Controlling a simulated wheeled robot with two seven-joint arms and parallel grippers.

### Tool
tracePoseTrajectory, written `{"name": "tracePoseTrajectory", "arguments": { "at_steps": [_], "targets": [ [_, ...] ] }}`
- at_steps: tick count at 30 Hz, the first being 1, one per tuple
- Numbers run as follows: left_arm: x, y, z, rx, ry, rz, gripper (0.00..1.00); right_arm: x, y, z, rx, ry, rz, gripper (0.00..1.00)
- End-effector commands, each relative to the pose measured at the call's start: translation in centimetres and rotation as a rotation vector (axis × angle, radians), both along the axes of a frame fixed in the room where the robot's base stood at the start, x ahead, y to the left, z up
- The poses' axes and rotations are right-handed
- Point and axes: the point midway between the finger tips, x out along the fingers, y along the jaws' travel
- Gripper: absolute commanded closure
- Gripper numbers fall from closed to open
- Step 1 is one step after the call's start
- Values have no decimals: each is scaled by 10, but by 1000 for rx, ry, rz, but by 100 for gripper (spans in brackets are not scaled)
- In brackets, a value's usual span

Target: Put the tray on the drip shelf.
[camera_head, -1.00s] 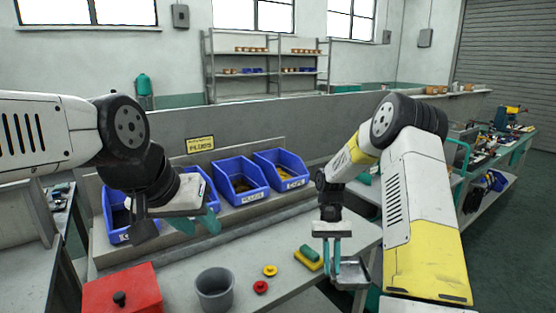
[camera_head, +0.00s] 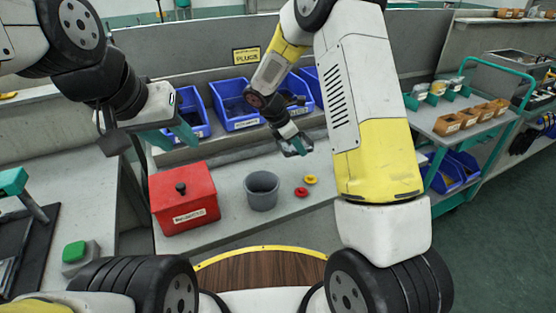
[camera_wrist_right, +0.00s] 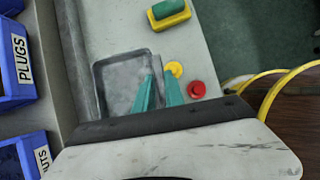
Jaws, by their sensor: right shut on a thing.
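The tray (camera_wrist_right: 118,72) is shallow, grey and metallic. In the right wrist view it lies at the fingertips, its near edge hidden behind my gripper. My right gripper (camera_wrist_right: 160,90) is shut on its edge. In the head view my right gripper (camera_head: 298,147) is over the back of the bench, near the blue bins; the tray is hard to make out there. My left gripper (camera_head: 172,138) is open and empty, above and behind the red box. I cannot tell which surface is the drip shelf.
On the bench stand a red box (camera_head: 185,200), a grey cup (camera_head: 262,190), a red piece (camera_head: 301,192) and a yellow piece (camera_head: 311,179). Blue bins (camera_head: 237,105) line the ledge behind. A green-and-yellow block (camera_wrist_right: 168,13) lies farther along. A cart (camera_head: 470,135) stands right.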

Motion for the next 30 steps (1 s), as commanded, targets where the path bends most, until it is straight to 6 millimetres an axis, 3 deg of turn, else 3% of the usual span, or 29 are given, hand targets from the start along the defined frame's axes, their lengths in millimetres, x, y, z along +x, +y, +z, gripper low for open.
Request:
{"name": "tracePoseTrajectory", "arguments": {
  "at_steps": [3, 10, 24, 30],
  "targets": [
    [0, 0, 0, 0, 0, 0, 64, 3, 3, -4, -2, 3, 68, 100],
    [0, 0, 0, 0, 0, 0, 64, 3, 4, -45, -1, 5, 80, 100],
    [0, 0, 0, 0, 0, 0, 64, 4, 4, -96, 0, 3, 77, 100],
    [0, 0, 0, 0, 0, 0, 64, 4, 4, -97, 1, 1, 75, 100]
  ]
}}
